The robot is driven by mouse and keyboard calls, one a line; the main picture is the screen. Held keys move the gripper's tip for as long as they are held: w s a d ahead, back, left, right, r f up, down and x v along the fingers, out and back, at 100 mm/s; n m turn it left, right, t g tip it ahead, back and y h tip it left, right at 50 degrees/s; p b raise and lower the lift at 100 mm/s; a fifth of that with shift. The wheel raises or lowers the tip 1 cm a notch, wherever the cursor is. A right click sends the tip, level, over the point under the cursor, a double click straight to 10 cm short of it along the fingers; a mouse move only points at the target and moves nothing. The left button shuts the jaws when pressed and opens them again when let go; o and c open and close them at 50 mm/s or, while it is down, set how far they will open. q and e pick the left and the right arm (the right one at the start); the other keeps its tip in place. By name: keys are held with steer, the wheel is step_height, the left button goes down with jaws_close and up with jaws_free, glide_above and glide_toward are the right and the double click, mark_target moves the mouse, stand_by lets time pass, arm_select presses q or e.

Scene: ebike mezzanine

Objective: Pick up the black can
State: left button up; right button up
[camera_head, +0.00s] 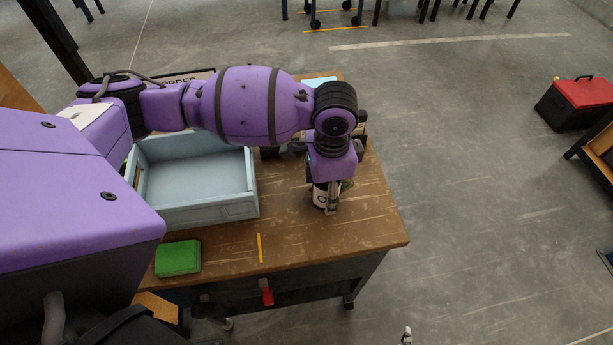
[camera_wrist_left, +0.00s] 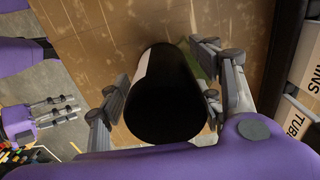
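The black can (camera_wrist_left: 168,100) shows end-on and large in the left wrist view, with a pale label edge on its left side. In the head view it stands on the wooden table (camera_head: 375,225) near the right end; its white label (camera_head: 320,196) shows below my left gripper (camera_head: 327,190). In the wrist view the fingers of my left gripper (camera_wrist_left: 166,98) lie on both sides of the can, very close to it. I cannot tell whether they press on it. My right gripper (camera_wrist_left: 62,114) shows at the left of the wrist view, its fingers apart and empty.
A pale blue open box (camera_head: 215,211) stands left of the can under my left arm. A green block (camera_head: 178,258) lies at the table's front left. Lettered boxes (camera_wrist_left: 297,115) stand close on the right in the wrist view. The table's front right corner is clear.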

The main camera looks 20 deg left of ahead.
arm_select(q)
steer(key=shift+r, duration=0.1)
steer(key=c, duration=1.1)
steer(key=shift+w, duration=0.1)
steer(key=shift+c, duration=0.6)
steer(key=shift+r, duration=0.15)
